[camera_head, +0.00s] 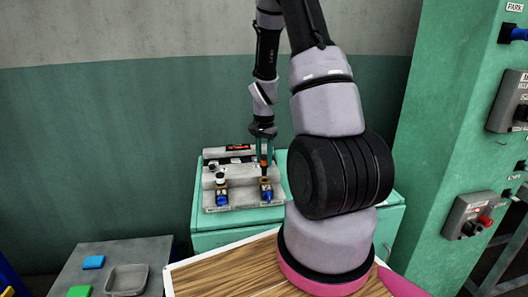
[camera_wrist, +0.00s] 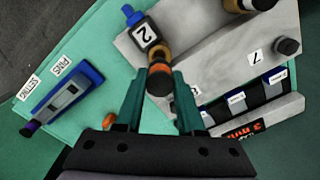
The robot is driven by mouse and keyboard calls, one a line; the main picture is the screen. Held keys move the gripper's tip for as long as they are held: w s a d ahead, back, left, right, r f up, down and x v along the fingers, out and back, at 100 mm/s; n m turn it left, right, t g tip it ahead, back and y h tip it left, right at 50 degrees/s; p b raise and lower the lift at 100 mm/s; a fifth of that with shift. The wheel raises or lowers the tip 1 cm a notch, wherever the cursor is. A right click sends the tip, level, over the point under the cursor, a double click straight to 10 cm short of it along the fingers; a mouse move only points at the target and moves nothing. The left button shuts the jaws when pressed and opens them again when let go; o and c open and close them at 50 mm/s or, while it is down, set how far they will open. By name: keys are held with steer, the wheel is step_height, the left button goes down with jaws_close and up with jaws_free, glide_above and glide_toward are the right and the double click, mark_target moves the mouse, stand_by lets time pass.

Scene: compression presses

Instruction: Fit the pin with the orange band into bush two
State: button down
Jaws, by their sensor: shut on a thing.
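The pin with the orange band (camera_wrist: 158,84) is held upright between the teal fingers of my gripper (camera_wrist: 157,76), its dark end facing the wrist camera. In the head view my gripper (camera_head: 265,152) points down over the right station of the grey fixture (camera_head: 243,188), with the pin (camera_head: 264,166) between its fingers. Bush two (camera_wrist: 155,52), brass-coloured beside a black "2" label (camera_wrist: 145,35), lies in line with the pin; the bush also shows below it in the head view (camera_head: 266,187). My fingers hide part of the pin, and I cannot tell whether its tip is inside the bush.
Another station (camera_head: 221,186) stands to the left on the fixture. A blue and grey tool (camera_wrist: 62,100) lies near the "PINS" label. A grey side table (camera_head: 145,252) holds blue and green blocks and a small tray. A green cabinet (camera_head: 440,130) with switches stands at right.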

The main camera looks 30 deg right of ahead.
mark_target(264, 170)
steer(key=shift+f, duration=0.6)
steer(key=shift+f, duration=2.2)
stand_by(0.8)
steer(key=shift+c, duration=2.2)
jaws_free()
steer(key=shift+r, duration=0.1)
step_height(264, 170, up, 11)
steer(key=shift+f, duration=0.2)
